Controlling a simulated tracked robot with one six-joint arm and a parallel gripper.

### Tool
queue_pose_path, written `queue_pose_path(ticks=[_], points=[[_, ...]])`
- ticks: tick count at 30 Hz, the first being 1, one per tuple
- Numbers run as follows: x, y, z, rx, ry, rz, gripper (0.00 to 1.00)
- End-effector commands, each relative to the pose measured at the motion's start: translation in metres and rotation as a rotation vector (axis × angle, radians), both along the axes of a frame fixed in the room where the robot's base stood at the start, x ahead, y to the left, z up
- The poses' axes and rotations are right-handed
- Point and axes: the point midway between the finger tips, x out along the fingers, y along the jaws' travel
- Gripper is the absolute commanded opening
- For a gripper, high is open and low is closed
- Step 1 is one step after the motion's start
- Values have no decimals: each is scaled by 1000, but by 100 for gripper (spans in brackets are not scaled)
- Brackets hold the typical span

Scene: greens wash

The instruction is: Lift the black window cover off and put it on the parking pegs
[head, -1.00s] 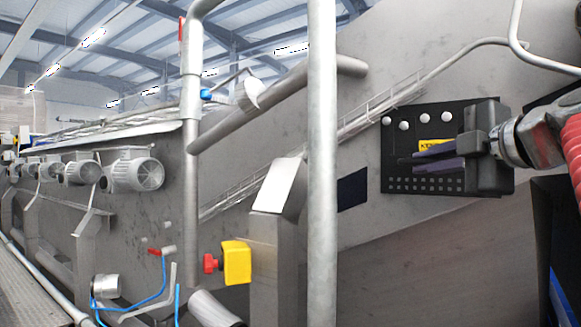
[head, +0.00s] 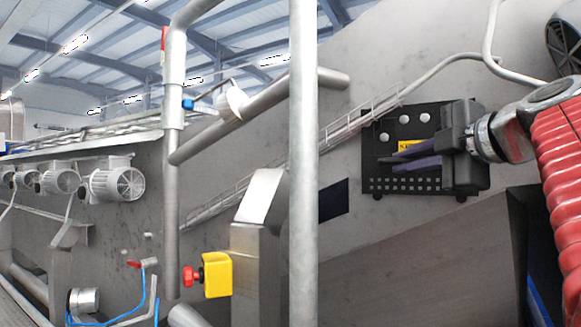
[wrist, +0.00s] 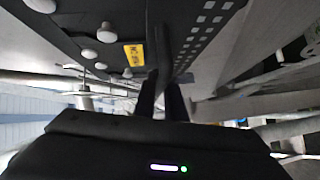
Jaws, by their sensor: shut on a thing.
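The black window cover (head: 375,150) is a flat black panel with white round knobs, a yellow label and rows of small light squares. It stands against or close to the sloping grey wall at right in the head view. My gripper (head: 397,159) reaches across its face from the right, and its body hides the right part. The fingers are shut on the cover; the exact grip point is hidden. In the wrist view the cover (wrist: 205,38) fills the top, with my fingers (wrist: 161,85) against it. Two small dark knobs (head: 461,198) show under its lower edge, possibly pegs.
A dark blue rectangle (head: 335,199) is on the wall left of the cover. A vertical grey pole (head: 303,150), a wire cable tray (head: 350,132) and a yellow box with a red button (head: 216,275) stand further left. A conduit (head: 440,70) runs above the cover.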

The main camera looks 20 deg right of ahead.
Motion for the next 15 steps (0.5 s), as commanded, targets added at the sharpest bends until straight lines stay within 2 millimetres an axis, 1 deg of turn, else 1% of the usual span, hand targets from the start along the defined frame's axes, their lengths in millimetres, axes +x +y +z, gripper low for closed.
queue_pose_path(ticks=[15], points=[[0, 0, 10, 0, 0, -1, 0]])
